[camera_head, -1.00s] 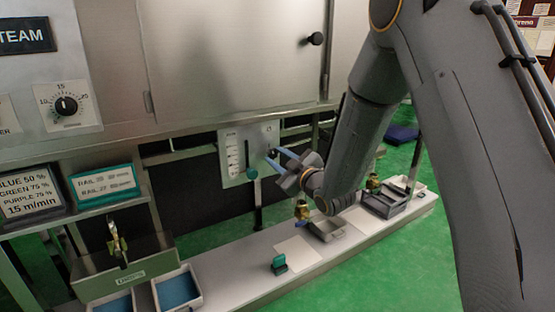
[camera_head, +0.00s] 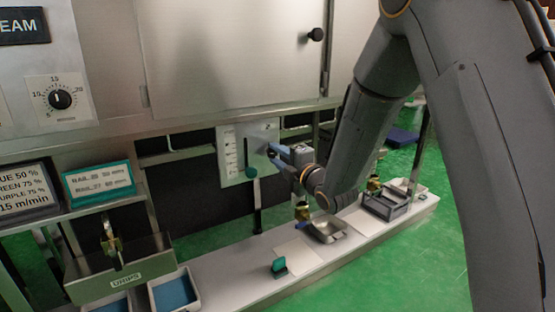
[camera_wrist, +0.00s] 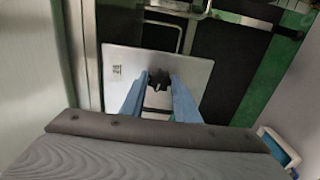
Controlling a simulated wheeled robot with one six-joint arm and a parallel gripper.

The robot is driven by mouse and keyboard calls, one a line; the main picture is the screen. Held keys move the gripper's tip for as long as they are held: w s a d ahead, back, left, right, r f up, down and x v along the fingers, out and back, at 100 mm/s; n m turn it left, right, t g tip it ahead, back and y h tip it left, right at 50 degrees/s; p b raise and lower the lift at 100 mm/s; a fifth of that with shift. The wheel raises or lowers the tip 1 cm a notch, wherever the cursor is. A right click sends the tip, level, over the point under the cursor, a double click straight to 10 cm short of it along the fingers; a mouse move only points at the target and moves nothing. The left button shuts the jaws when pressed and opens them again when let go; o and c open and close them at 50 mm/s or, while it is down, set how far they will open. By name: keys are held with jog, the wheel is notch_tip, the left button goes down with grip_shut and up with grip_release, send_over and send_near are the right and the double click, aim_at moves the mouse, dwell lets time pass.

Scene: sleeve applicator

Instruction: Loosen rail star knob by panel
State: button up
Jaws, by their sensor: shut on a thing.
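The dark star knob (camera_head: 271,152) sits on the right side of a pale metal panel (camera_head: 232,171) with a printed scale. In the wrist view the knob (camera_wrist: 158,77) is between the blue fingertips at the middle of the panel plate (camera_wrist: 120,75). My gripper (camera_head: 275,155) is shut on the knob, its fingers pointing at the panel; the fingers partly hide the knob in the head view. A green-tipped slider (camera_head: 252,173) stands on the panel, left of the knob.
Below is a pale bench (camera_head: 235,268) with a small green block (camera_head: 279,267), a metal tray (camera_head: 327,229) and a grey bin (camera_head: 386,205). A DROPS box (camera_head: 120,272) stands lower left. A rail card (camera_head: 100,182) stands above it.

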jog(key=n+b, duration=0.3)
jog(key=n, duration=0.3)
jog(key=shift+f, duration=0.1)
jog(key=n+b, duration=0.3)
jog(key=n, duration=0.3)
jog(key=shift+s+b, duration=0.1)
jog(key=shift+b, duration=0.2)
dwell(0.3)
jog(key=o, duration=1)
jog(key=shift+a, duration=0.1)
jog(key=shift+o, duration=0.2)
jog(key=p+v, duration=0.1)
jog(key=v, duration=0.6)
jog(key=shift+s+d, duration=0.25)
jog(key=shift+s, duration=0.05)
